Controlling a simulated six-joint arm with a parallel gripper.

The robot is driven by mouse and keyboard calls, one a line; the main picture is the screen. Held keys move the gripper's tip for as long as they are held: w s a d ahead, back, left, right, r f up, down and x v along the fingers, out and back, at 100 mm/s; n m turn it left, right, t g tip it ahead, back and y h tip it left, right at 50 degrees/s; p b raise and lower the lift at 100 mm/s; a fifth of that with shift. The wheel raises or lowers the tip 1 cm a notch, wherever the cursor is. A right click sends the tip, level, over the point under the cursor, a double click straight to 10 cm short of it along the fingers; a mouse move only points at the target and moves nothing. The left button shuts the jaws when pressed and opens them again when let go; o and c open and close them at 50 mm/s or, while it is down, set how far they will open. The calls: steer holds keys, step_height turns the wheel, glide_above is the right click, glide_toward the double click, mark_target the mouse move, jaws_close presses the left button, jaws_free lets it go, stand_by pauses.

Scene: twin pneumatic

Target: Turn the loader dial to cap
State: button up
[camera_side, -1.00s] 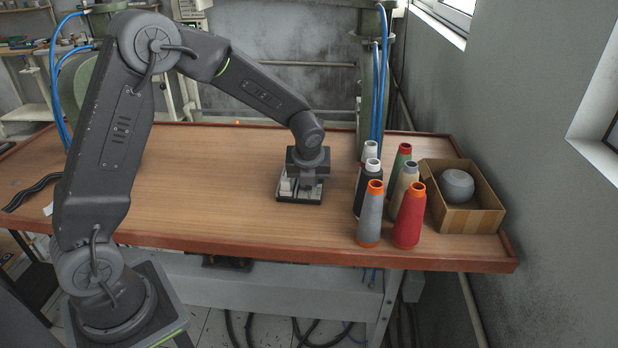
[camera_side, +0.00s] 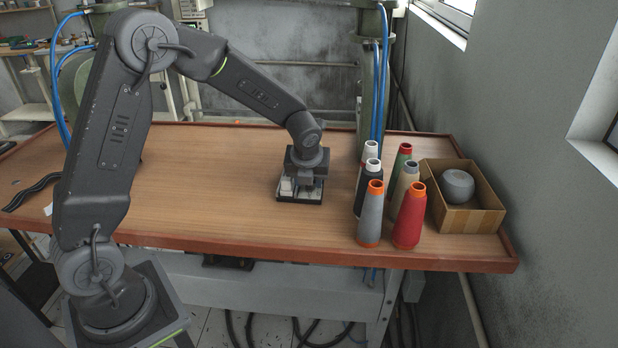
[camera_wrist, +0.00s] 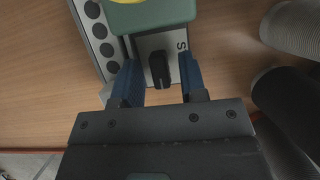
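The loader dial (camera_wrist: 158,70) is a black knob with a raised grip bar on a light grey plate (camera_wrist: 147,46) in the wrist view. A dark letter like an S is printed to its right; no other dial marking can be read. My gripper (camera_wrist: 158,78) has its blue fingers apart, one on each side of the dial, with a visible gap on both sides. In the side view my gripper (camera_side: 306,177) is low over the small device (camera_side: 285,197) on the table and hides the dial.
A green block (camera_wrist: 150,14) with a yellow top adjoins the plate, beside a grey strip with dark round spots (camera_wrist: 100,32). Several thread cones (camera_side: 408,215) and a cardboard box (camera_side: 470,217) stand to the right.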

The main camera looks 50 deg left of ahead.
steer(key=v, duration=1.4)
steer(key=shift+f, duration=0.1)
steer(key=s+d+r+n+h, duration=0.1)
steer(key=s+n, duration=0.6)
steer(key=n, duration=0.2)
steer(key=s+d+r+n+t+h, duration=0.1)
steer(key=s+d+n, duration=0.1)
steer(key=s+n, duration=0.5)
steer(key=s+d+r+n+t+h, duration=0.1)
steer(key=s+d+n, duration=0.1)
steer(key=s+n, duration=0.6)
steer(key=shift+s+d+r+n, duration=0.1)
steer(key=shift+d+r+n, duration=0.05)
steer(key=shift+n, duration=0.7)
steer(key=shift+d+r+n, duration=0.1)
steer(key=shift+r+n, duration=0.05)
steer(key=shift+n, duration=0.7)
